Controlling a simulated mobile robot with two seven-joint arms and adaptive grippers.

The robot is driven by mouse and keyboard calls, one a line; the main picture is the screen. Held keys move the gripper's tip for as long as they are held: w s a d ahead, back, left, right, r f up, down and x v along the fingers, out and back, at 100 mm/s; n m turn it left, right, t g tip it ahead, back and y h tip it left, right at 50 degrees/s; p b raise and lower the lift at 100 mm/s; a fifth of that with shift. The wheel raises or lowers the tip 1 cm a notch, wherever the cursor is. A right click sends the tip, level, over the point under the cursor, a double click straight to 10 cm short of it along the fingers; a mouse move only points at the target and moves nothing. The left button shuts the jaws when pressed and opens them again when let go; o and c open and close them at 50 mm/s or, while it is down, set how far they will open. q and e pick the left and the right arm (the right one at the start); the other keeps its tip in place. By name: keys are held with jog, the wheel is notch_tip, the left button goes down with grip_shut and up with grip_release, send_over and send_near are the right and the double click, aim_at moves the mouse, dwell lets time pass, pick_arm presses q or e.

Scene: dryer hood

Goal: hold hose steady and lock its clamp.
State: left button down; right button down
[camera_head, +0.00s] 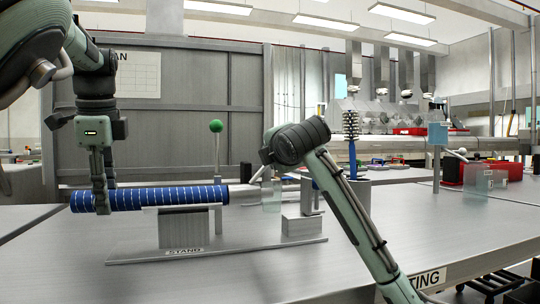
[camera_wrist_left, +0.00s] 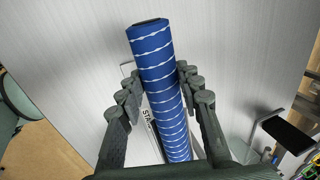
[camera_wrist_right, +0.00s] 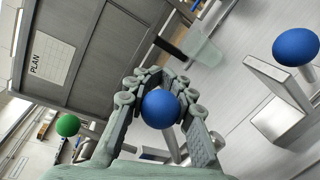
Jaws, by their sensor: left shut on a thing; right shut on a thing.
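The blue hose (camera_head: 150,197) with white rings lies level on the stand (camera_head: 185,228). My left gripper (camera_head: 104,190) is shut on the hose near its left end. In the left wrist view the hose (camera_wrist_left: 160,75) runs between both fingers. The hose's right end meets a grey pipe (camera_head: 245,194). My right gripper (camera_wrist_right: 160,98) is shut on a blue ball knob (camera_wrist_right: 160,109) on a grey stem. In the head view my right wrist hides that gripper and the knob. The clamp itself cannot be made out clearly.
A green ball (camera_head: 216,126) stands on a thin rod behind the hose. A clear plate (camera_head: 272,195) and a grey block (camera_head: 302,225) are right of the pipe. A brush (camera_head: 351,135) stands in a cup (camera_head: 358,193). The front of the table is clear.

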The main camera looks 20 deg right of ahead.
pick_arm(q)
jog(key=shift+f, duration=0.1)
pick_arm(e)
jog(key=shift+d+f, duration=0.1)
jog(key=shift+f, duration=0.05)
jog(key=c, duration=1.3)
grip_release()
jog(key=shift+c, duration=0.2)
jog(key=s+a+r, duration=0.1)
jog(key=s+r, duration=0.1)
jog(key=s, duration=0.9)
jog(key=shift+s+a, duration=0.15)
jog(key=shift+s, duration=0.2)
jog(key=shift+r, duration=0.1)
pick_arm(q)
jog(key=c, duration=1)
grip_release()
jog(key=shift+o, duration=0.2)
